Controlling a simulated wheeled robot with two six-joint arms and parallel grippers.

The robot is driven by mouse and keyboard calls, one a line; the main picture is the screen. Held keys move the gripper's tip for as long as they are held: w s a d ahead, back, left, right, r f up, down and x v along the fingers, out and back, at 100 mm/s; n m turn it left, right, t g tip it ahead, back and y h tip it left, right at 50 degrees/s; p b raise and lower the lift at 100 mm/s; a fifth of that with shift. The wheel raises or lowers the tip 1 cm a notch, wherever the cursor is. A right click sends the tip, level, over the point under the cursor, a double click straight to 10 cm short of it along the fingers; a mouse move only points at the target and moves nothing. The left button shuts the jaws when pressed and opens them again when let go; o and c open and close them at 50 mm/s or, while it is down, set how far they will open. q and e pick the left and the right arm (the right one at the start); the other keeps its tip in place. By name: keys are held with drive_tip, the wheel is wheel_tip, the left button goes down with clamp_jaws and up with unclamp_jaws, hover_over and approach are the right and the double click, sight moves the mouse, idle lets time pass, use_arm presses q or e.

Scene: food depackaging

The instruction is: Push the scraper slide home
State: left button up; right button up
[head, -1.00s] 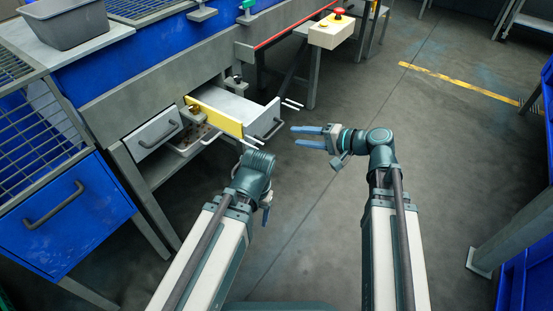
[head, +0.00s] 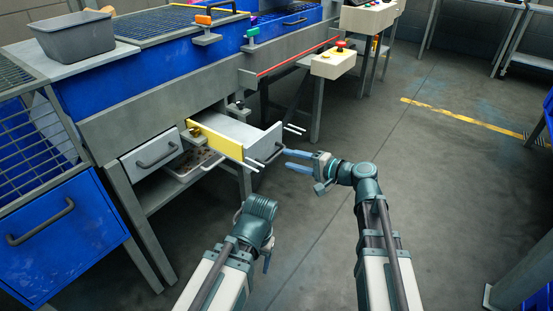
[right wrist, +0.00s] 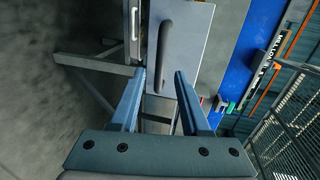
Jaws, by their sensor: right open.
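The scraper slide (head: 265,144), a grey drawer-like slide with a yellow side and dark handle, stands pulled out from the bench frame in the head view. My right gripper (head: 287,160) is open and empty, its blue fingers pointing left at the slide's front, just to the right of it. In the right wrist view a grey front panel (right wrist: 196,75) with a dark bar handle (right wrist: 165,48) lies just beyond the open fingers (right wrist: 160,72). Contact cannot be told. My left gripper (head: 267,256) hangs low in front of the bench, its jaws mostly hidden by the arm.
A closed grey drawer (head: 152,157) sits left of the slide, with a shallow tray (head: 199,163) between and below them. Pale rods (head: 294,129) jut out near the slide. A yellow box with a red button (head: 334,66) stands behind.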

sight(277, 154)
drive_tip(key=shift+b+x, duration=0.45)
drive_tip(key=shift+x, duration=2.6)
clamp_jaws()
